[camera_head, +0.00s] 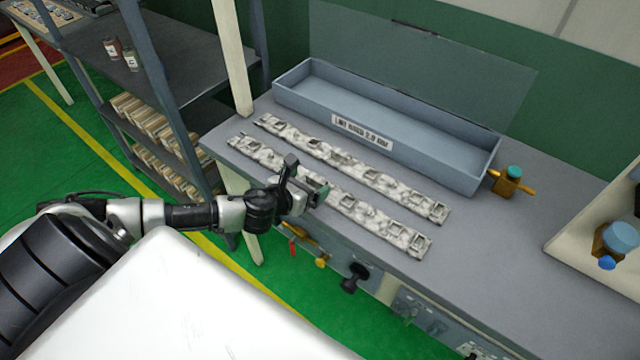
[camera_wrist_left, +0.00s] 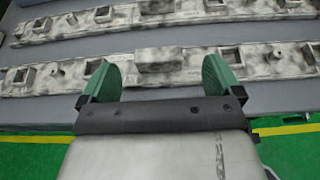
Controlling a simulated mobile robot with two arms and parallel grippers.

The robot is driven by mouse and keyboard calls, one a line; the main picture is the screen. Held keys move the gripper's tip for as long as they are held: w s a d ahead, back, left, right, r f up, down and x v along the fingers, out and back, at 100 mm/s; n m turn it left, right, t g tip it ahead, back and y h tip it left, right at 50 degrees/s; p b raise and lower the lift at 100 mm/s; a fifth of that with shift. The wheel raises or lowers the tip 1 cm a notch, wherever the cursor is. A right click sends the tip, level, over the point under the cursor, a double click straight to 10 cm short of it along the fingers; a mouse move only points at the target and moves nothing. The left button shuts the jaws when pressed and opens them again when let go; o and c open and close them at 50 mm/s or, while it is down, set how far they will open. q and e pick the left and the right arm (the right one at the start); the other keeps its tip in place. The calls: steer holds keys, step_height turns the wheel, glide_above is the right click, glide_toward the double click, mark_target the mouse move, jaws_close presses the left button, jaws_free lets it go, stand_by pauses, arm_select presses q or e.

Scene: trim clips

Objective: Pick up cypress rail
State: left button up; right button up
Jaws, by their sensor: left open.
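Two long mottled grey-white rails with square sockets lie side by side on the grey bench; neither shows a name I can read. The nearer rail (camera_head: 377,220) lies close to the bench's front edge, and the farther rail (camera_head: 345,161) lies between it and the blue-grey bin. My left gripper (camera_head: 316,189) is over the middle of the nearer rail and hides part of it.
A long labelled blue-grey bin (camera_head: 290,88) stands at the back of the bench (camera_head: 500,262). An orange-and-teal valve-like item (camera_head: 510,181) sits right of it. Knobs (camera_head: 354,278) stick out below the front edge. A shelf rack (camera_head: 150,85) stands at left.

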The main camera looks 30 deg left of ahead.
mark_target(315, 178)
arm_select(q)
steer(key=x, duration=0.2)
steer(key=p+x, duration=0.1)
steer(key=x, duration=0.2)
steer(key=shift+a+f, duration=0.15)
steer(key=shift+f, duration=0.05)
steer(key=shift+r, duration=0.1)
steer(key=c, duration=1.2)
